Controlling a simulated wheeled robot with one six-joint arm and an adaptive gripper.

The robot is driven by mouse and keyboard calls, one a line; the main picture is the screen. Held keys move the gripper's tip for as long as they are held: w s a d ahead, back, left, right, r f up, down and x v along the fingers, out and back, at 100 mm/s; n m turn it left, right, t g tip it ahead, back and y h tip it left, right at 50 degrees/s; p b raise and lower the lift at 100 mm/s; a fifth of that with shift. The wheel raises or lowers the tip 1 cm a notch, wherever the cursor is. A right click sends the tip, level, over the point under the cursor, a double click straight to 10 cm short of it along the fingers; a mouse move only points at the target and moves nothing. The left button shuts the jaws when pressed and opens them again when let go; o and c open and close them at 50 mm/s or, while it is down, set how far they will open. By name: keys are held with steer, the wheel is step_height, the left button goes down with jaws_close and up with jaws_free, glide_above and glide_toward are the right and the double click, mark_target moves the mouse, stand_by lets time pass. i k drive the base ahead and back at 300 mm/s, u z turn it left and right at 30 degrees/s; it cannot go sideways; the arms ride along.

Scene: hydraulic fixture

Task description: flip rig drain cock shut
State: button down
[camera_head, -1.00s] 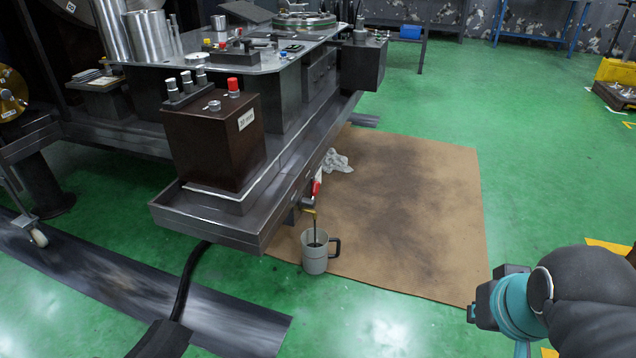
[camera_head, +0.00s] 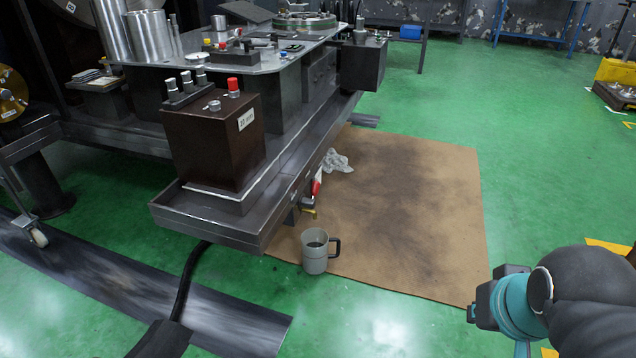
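The drain cock is under the near right edge of the rig's tray (camera_head: 205,225). Its red lever (camera_head: 316,187) stands roughly upright beside the tray edge. Its brass spout (camera_head: 309,212) points out below, and no stream shows under it. A grey mug (camera_head: 314,255) with a black handle stands on the floor below the spout, with dark liquid inside. My arm, with a teal joint, shows at the lower right, well apart from the cock. My gripper's fingers are not in the picture.
A stained cardboard sheet (camera_head: 420,215) lies on the green floor right of the rig. A crumpled rag (camera_head: 336,161) lies by the tray. A black hose (camera_head: 188,280) runs down from the rig across a dark floor strip (camera_head: 235,325). Open floor lies to the right.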

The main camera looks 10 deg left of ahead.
mark_target(307, 201)
steer(key=u, duration=0.55)
steer(key=k, duration=0.65)
steer(key=u, duration=0.75)
steer(key=i, duration=1.4)
steer(key=z, duration=1.1)
steer(key=i, duration=0.4)
steer(key=z, duration=0.35)
